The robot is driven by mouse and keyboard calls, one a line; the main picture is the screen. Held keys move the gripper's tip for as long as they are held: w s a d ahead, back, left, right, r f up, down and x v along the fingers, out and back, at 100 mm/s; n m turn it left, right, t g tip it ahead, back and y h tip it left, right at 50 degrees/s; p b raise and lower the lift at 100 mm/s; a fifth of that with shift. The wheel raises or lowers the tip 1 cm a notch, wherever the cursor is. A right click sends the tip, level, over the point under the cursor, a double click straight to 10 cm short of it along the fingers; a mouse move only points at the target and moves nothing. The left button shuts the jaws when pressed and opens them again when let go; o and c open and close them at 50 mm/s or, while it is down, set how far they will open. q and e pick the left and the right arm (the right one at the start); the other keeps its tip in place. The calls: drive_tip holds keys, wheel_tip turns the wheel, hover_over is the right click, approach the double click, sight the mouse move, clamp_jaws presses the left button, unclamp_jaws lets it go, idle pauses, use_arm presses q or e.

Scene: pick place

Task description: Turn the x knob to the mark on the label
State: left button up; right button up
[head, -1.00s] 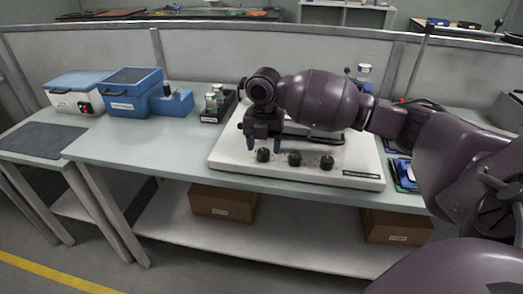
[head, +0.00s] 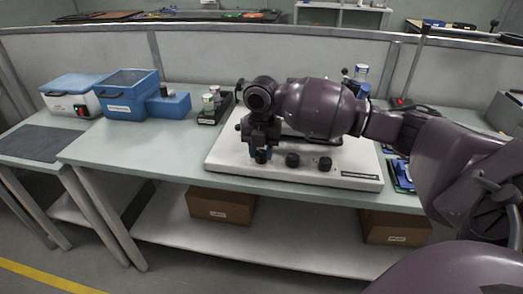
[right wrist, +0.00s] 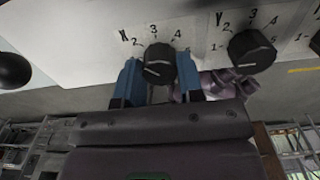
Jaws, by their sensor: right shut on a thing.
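The x knob (right wrist: 158,62) is round and black with a pale line on its face. It sits on the front of the white panel (head: 222,160), under a printed X (right wrist: 124,37) and numbers around it. My right gripper (right wrist: 158,80) has its blue fingers on either side of this knob and is shut on it. In the head view the x knob (head: 262,156) shows at the fingertips of my right gripper (head: 261,153). I cannot make out a separate target mark on the label. My left gripper is not in view.
The y knob (right wrist: 251,51) is close to the right of the right finger, and a third knob (head: 325,164) is farther right. A blue box (head: 127,95) and a small dark tray with jars (head: 215,107) stand left of the panel. The table between is bare.

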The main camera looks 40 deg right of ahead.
drive_tip(key=shift+r+m+p, duration=0.35)
drive_tip(key=shift+m+p, duration=0.35)
drive_tip(key=shift+p, duration=0.2)
drive_tip(key=shift+r+m+p, duration=0.1)
drive_tip(key=shift+m+p, duration=0.2)
drive_tip(key=shift+p, duration=0.15)
drive_tip(key=m+p, duration=0.3)
drive_tip(key=p, duration=0.1)
drive_tip(key=shift+m, duration=0.3)
drive_tip(key=m+p, duration=0.3)
drive_tip(key=p, duration=0.1)
drive_tip(key=shift+m, duration=0.3)
drive_tip(key=m+p, duration=0.4)
drive_tip(key=p, duration=0.1)
drive_tip(key=m+p, duration=0.2)
drive_tip(key=shift+s+f+m, duration=0.1)
drive_tip(key=shift+f+m, duration=0.25)
drive_tip(key=shift+m, duration=0.05)
drive_tip(key=shift+m+p, duration=0.4)
drive_tip(key=shift+p, duration=0.35)
drive_tip(key=shift+f+m+p, duration=0.15)
drive_tip(key=shift+m+p, duration=0.3)
drive_tip(key=shift+m, duration=0.15)
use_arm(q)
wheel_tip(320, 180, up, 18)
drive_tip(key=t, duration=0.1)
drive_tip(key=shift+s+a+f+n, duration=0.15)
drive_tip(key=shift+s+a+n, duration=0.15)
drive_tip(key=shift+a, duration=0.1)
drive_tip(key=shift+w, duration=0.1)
